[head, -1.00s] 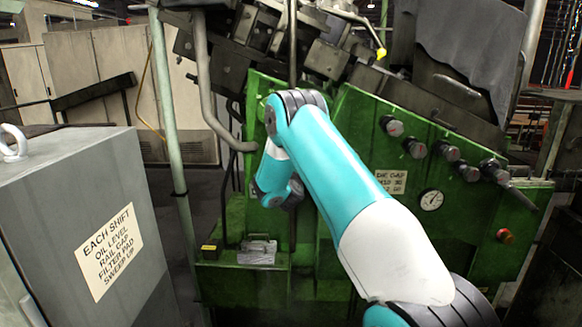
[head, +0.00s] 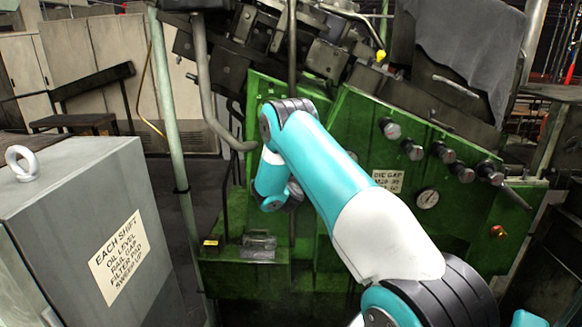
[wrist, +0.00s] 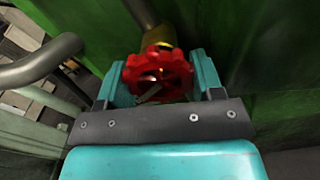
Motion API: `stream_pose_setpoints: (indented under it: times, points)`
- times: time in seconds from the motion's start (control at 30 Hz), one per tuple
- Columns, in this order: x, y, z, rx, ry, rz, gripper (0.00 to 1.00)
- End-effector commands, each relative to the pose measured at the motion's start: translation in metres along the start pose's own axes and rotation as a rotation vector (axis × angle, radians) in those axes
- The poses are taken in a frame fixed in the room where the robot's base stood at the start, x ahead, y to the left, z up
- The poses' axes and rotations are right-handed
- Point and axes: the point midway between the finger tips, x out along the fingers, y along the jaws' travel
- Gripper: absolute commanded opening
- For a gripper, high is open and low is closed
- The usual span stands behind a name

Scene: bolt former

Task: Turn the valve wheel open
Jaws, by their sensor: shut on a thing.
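The red valve wheel (wrist: 160,72) sits on a brass-coloured valve body (wrist: 158,40) in the wrist view, against green machine panels. My gripper (wrist: 158,80) has its two teal fingers on either side of the wheel, shut on its rim. In the head view my arm hides the wheel and the gripper, so neither shows there.
A grey bent pipe (wrist: 40,62) runs close on the left of my gripper.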

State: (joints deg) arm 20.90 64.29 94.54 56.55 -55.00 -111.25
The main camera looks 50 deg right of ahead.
Motion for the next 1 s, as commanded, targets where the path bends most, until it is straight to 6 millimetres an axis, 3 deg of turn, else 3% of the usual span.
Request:
stream_pose_setpoints:
  times: [0.3,0.8,0.83,1.0]
  points:
    - [-0.0006,-0.0007,-0.0017,-0.101,0.004,-0.001,0.37]
    - [-0.0007,-0.0013,-0.0023,-0.118,0.004,-0.001,0.37]
    - [-0.0007,-0.0013,-0.0023,-0.118,0.004,-0.001,0.68]
    - [-0.0005,-0.0013,-0.0017,-0.116,0.003,-0.002,0.71]
